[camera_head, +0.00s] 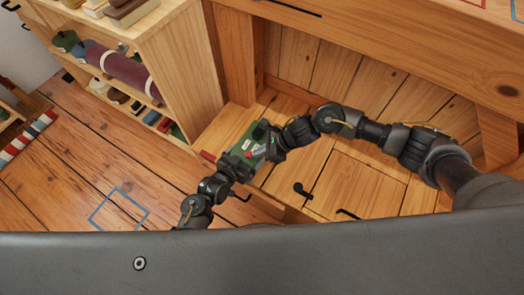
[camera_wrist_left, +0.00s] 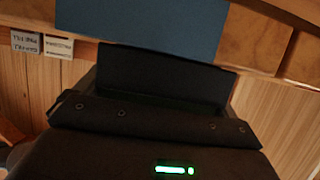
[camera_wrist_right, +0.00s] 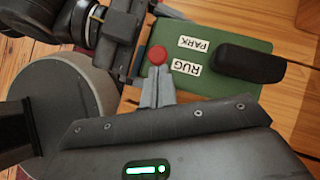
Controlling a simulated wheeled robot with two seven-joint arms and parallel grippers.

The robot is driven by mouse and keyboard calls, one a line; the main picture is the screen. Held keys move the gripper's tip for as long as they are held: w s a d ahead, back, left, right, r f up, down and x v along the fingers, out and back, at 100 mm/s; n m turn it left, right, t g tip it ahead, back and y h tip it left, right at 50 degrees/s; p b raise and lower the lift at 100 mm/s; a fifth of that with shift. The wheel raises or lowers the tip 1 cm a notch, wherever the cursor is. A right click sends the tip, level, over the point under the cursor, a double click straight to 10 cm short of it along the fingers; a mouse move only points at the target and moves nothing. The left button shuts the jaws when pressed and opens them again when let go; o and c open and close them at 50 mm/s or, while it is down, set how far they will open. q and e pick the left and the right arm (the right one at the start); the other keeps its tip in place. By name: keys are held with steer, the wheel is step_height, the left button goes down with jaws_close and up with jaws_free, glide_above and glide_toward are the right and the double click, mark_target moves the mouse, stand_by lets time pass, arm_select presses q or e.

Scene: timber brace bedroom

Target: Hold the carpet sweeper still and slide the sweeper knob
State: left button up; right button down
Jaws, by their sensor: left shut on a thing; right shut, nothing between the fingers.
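The carpet sweeper (camera_wrist_right: 225,85) is a flat green box in the right wrist view, with white PARK and RUG labels and a black rounded part on top. Its round red sweeper knob (camera_wrist_right: 157,56) sits left of the labels. In the head view the sweeper (camera_head: 243,146) is on the low wooden top, partly covered by my grippers. My left gripper (camera_head: 240,163) is shut on the sweeper at its near side. My right gripper (camera_wrist_right: 157,92) is shut and empty, its fingertips at the knob's near side; contact is unclear. The left wrist view shows no knob.
A wooden shelf unit (camera_head: 172,50) with rolled textiles stands left of the sweeper. A red block (camera_head: 208,156) lies just left of it. A blue square outline (camera_head: 119,209) marks the floor. A black handle (camera_head: 303,190) lies on the wooden surface to the right.

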arm_select(q)
steer(key=shift+s, duration=0.1)
arm_select(e)
steer(key=w+a, duration=0.2)
steer(key=a, duration=0.1)
steer(key=shift+a+r, duration=0.1)
steer(key=shift+a, duration=0.1)
arm_select(q)
steer(key=shift+s+d, duration=0.1)
steer(key=shift+f, duration=0.15)
steer(key=shift+s, duration=0.1)
steer(key=shift+f, duration=0.1)
arm_select(e)
steer(key=shift+d+r, duration=0.1)
steer(key=shift+r, duration=0.05)
steer(key=v, duration=1.2)
arm_select(q)
steer(key=o, duration=1)
steer(key=shift+f, duration=0.1)
steer(key=shift+w, duration=0.2)
arm_select(e)
steer(key=shift+w, duration=0.1)
